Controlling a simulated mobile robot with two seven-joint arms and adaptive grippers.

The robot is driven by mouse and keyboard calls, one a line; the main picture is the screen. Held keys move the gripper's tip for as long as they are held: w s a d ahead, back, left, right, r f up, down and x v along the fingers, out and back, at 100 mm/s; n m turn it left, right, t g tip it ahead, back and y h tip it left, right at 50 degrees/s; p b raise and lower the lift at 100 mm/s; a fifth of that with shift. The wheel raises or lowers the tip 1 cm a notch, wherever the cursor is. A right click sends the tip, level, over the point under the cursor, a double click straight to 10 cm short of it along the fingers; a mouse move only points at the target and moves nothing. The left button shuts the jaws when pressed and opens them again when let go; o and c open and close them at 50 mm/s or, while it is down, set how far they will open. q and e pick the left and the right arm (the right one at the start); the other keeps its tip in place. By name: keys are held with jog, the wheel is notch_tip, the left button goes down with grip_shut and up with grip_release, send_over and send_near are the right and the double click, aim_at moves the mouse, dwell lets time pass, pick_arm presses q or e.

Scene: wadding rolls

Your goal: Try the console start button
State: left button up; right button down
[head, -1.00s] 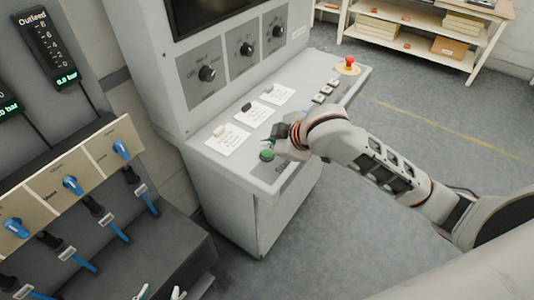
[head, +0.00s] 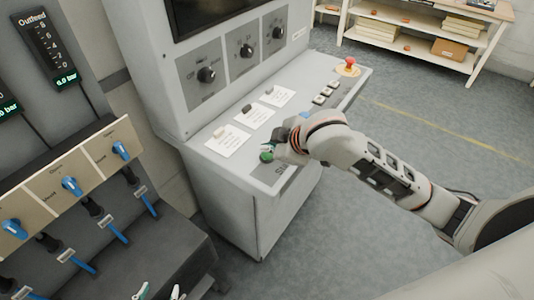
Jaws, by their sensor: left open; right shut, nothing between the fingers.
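The grey console (head: 225,195) has a sloped panel with a green button (head: 266,157) near its front left corner, above partly covered dark lettering that starts with "S". My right gripper (head: 267,149) is shut and empty. Its tips are right at the green button and hide part of it; I cannot tell whether they press it.
A red mushroom button (head: 348,67) and several small square switches (head: 326,92) sit further back on the panel. White label cards (head: 228,140) lie beside the green button. A valve panel (head: 75,185) with blue handles stands at left. Shelves (head: 415,35) stand behind.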

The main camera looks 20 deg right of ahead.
dwell(0.7)
jog(key=shift+f+p, duration=0.4)
jog(key=shift+p, duration=0.05)
jog(key=shift+f, duration=0.2)
jog(key=shift+f, duration=0.3)
dwell(0.7)
jog(key=shift+r, duration=0.9)
